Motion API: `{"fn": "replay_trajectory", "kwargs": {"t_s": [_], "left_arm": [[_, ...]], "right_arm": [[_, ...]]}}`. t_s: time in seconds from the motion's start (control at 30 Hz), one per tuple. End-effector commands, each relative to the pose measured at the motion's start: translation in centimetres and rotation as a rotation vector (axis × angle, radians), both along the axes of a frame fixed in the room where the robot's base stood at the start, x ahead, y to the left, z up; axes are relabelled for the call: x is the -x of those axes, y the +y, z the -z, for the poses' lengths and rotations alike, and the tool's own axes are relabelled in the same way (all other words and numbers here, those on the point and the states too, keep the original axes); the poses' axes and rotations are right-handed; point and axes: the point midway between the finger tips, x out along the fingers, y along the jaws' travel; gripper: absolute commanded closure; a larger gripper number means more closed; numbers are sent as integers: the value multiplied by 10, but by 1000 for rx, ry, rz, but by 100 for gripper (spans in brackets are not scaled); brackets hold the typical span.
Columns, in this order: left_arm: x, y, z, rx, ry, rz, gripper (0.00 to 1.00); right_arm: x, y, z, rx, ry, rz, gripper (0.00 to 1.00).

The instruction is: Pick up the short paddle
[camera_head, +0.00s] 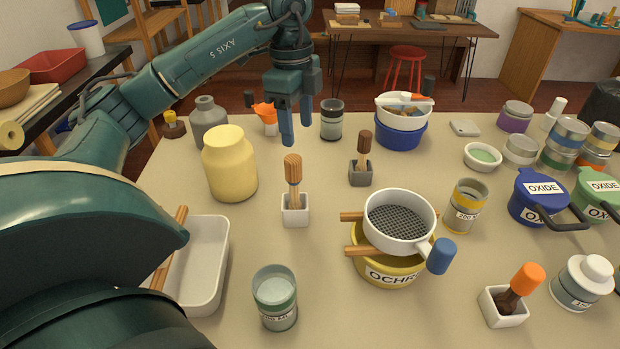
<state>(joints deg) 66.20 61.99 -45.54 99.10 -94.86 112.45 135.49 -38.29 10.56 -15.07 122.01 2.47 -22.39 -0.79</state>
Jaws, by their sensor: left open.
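Several upright tools stand in small square holders, and I cannot tell for certain which is the short paddle. One with a ribbed wooden top (293,167) stands in a white holder (295,212). A dark brown one (365,145) stands in a grey holder (361,175). One with an orange top and dark lower part (526,280) leans in a white holder (503,309) at front right. My left gripper (297,128) is open and empty, pointing down above the table behind the wooden-topped tool and left of the dark brown one. My right gripper is not in view.
A yellow jar (229,163) and grey bottle (209,123) stand left of the gripper, a glass jar (331,119) right of it. A sieve (399,221) sits on an ochre pot (390,268). A white tray (212,266) lies front left. Bare table surrounds the holders.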

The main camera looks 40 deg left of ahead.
Motion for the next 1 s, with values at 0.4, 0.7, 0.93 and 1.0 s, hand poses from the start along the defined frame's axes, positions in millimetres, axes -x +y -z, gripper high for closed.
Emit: {"fn": "replay_trajectory", "kwargs": {"t_s": [0.4, 0.7, 0.93, 1.0], "left_arm": [[4, 18, 51, -64, 8, -82, 44], [4, 16, 76, -60, 5, -78, 44], [3, 13, 110, -60, 6, -78, 44], [3, 13, 118, -60, 6, -78, 44]], "right_arm": [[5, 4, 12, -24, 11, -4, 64], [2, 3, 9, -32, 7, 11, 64], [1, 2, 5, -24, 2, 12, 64], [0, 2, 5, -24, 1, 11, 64]]}}
